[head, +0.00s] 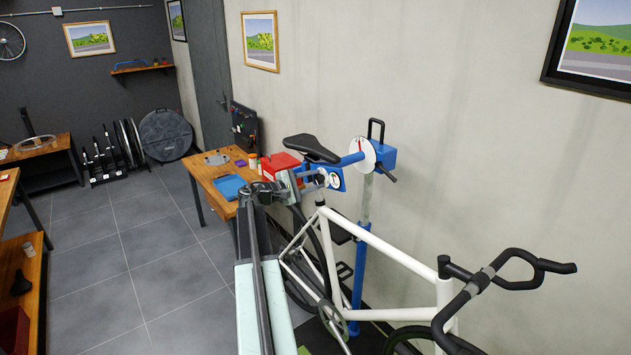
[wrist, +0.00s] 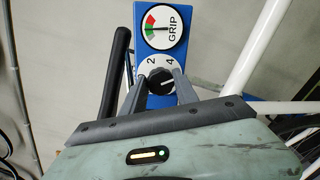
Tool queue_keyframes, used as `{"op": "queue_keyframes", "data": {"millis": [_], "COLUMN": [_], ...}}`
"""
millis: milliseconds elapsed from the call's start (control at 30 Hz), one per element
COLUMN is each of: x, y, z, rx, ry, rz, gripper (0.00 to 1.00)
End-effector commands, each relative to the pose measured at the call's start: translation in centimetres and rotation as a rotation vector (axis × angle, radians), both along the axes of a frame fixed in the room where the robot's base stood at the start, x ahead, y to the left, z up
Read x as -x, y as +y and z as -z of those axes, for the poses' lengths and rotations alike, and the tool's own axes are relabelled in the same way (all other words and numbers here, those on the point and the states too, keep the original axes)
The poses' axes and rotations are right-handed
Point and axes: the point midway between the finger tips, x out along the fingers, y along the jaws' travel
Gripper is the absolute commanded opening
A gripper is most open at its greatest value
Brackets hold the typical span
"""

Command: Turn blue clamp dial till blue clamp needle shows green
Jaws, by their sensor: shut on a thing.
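The blue clamp (head: 341,173) is on the repair stand behind the white bicycle frame, and its blue plate (wrist: 141,68) fills the upper middle of the wrist view. The clamp dial (wrist: 160,80) is a dark knob with a white ring marked 2 and 4. My gripper (wrist: 160,88) is shut on the knob, one finger on each side. Above it is the round gauge (wrist: 176,20) marked GRIP, with red and green sectors on its left. Its dark needle (wrist: 158,29) points left, near the red-green border; the exact colour under its tip is hard to tell.
The white bicycle frame (head: 385,245) hangs close to my arm, with its black saddle (head: 312,149) just above. A wooden bench (head: 213,179) with a red box (head: 281,164) stands behind. The tiled floor (head: 125,245) at left is clear.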

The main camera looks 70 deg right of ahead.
Motion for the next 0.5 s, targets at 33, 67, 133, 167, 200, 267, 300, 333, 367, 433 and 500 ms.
{"op": "queue_keyframes", "data": {"millis": [33,67,133,167,200,267,300,333,367,433,500], "x": [0.01,0.01,0.01,0.02,0.02,0.02,0.02,0.03,0.03,0.03,0.02], "y": [0.22,0.22,0.23,0.23,0.23,0.25,0.25,0.25,0.25,0.25,0.26], "z": [0.37,0.37,0.36,0.37,0.37,0.36,0.36,0.36,0.36,0.36,0.36], "rx": [-0.016,-0.021,-0.031,-0.035,-0.039,-0.043,-0.045,-0.046,-0.047,-0.049,-0.049], "ry": [0.005,0.014,0.029,0.034,0.04,0.047,0.051,0.052,0.054,0.056,0.056], "rz": [0.004,0.005,0.005,0.004,0.005,0.005,0.005,0.005,0.005,0.004,0.004], "gripper": [0.0,0.0,0.0,0.0,0.0,0.0,0.0,0.0,0.0,0.0,0.0]}}
